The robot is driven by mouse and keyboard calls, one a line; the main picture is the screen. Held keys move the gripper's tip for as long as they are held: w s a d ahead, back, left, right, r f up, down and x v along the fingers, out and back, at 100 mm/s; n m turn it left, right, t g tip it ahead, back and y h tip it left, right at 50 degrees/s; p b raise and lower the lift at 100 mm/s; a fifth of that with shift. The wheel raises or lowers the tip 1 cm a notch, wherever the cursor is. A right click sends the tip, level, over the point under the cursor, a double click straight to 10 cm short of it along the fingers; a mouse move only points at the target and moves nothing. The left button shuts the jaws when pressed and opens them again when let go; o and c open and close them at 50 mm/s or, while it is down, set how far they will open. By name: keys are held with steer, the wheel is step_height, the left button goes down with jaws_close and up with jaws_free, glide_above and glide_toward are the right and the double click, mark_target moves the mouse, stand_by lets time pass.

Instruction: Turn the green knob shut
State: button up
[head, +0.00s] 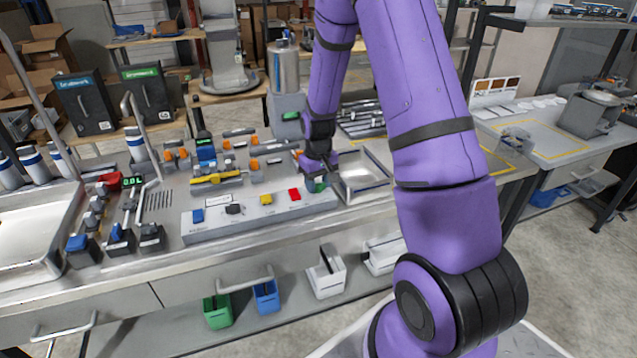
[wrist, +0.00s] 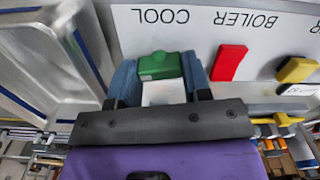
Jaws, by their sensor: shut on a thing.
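The green knob (wrist: 160,66) sits at the end of a light grey control panel (wrist: 300,14), by the label COOL, in the wrist view. My gripper (wrist: 160,78) has its two blue fingers on either side of the green knob, shut on it. In the head view my gripper (head: 316,176) reaches down to the right end of the panel (head: 262,214), and a bit of the green knob (head: 318,186) shows under it. The knob's pointer direction is hard to tell.
A red knob (wrist: 229,62) is close beside my gripper, with a yellow knob (wrist: 296,69) beyond it. Blue (head: 198,215) and black (head: 234,209) knobs are farther left. A metal tray (head: 362,172) lies to the right of my gripper.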

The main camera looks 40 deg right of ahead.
mark_target(319, 184)
steer(key=shift+m, duration=1)
steer(key=o, duration=0.9)
steer(key=shift+r, duration=0.1)
step_height(319, 184, up, 11)
steer(key=shift+f, duration=0.2)
